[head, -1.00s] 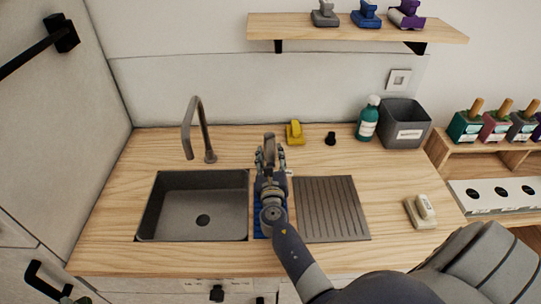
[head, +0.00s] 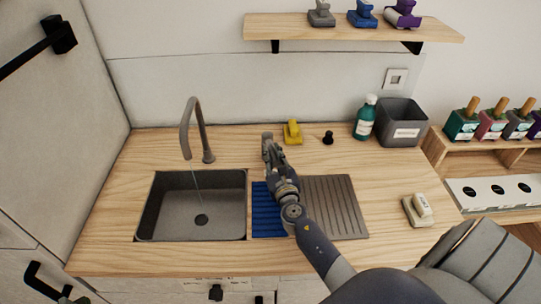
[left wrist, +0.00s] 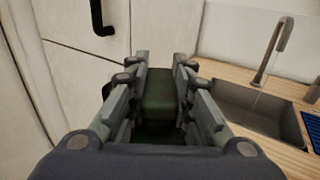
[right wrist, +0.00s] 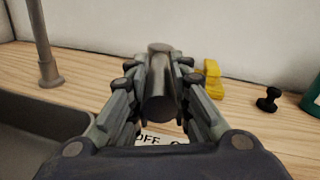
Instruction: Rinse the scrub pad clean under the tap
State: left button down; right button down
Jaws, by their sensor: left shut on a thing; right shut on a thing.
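My right gripper (head: 270,152) is shut on a grey lever (right wrist: 160,90) at the back of the counter, right of the sink. A label reading "OFF" (right wrist: 147,140) shows below it in the right wrist view. The grey tap (head: 190,125) arches over the dark sink (head: 165,215), and a thin stream of water (head: 197,182) falls from it. My left gripper (left wrist: 158,85) is shut on a dark green block (left wrist: 158,98), apparently the scrub pad, left of the sink. Its underside is hidden, so I cannot tell how dirty it is.
A blue ribbed mat (head: 264,222) and a grey drainboard (head: 345,210) lie right of the sink. Behind them are a yellow object (head: 292,132), black knob (head: 328,138), green bottle (head: 365,118) and grey bin (head: 402,123). A pale scrubber (head: 420,207) sits at right.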

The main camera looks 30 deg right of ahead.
jog(key=shift+d+r, duration=0.1)
jog(key=c, duration=1.4)
grip_release()
jog(key=shift+c, duration=0.2)
jog(key=shift+s+a, duration=0.2)
jog(key=shift+s, duration=0.3)
jog(key=v, duration=1.1)
